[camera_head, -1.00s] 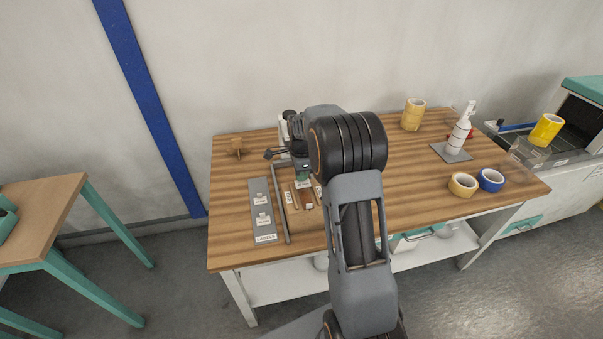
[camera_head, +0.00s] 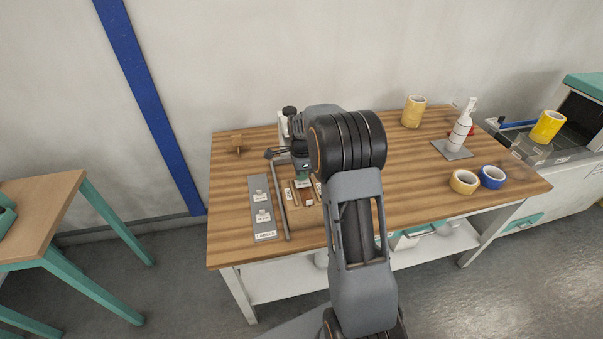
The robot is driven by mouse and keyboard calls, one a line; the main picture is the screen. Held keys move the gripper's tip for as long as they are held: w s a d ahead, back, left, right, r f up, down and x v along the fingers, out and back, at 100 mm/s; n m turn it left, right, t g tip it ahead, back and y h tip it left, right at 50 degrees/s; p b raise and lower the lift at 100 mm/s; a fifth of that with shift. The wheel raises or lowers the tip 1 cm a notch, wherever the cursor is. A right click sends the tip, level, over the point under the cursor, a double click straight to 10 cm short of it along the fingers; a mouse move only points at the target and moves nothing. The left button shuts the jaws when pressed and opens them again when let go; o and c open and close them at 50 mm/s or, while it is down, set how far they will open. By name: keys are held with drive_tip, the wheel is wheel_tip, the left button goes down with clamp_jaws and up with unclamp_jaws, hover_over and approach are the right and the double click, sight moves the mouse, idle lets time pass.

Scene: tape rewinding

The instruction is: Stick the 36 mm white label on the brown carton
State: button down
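A small brown carton (camera_head: 307,196) lies on the wooden table, low in the middle, partly hidden by my arm. My gripper (camera_head: 303,178) points down just above and behind its far end. A small white patch shows at the gripper's tip; I cannot tell whether it is the 36 mm label, or whether it touches the carton. The fingers are too small and covered to tell open from shut. A grey label board (camera_head: 263,226) marked LABELS lies to the left with two small tabbed holders on it; their sizes are unreadable.
A grey bar (camera_head: 280,206) runs between the board and the carton. A small wooden block (camera_head: 237,149) sits at the back left.

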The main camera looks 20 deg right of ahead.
drive_tip(key=shift+f, duration=0.4)
idle(0.3)
drive_tip(key=c, duration=1.1)
unclamp_jaws()
drive_tip(key=shift+r, duration=0.15)
drive_tip(key=shift+r+p, duration=2.3)
drive_tip(key=shift+r, duration=1.1)
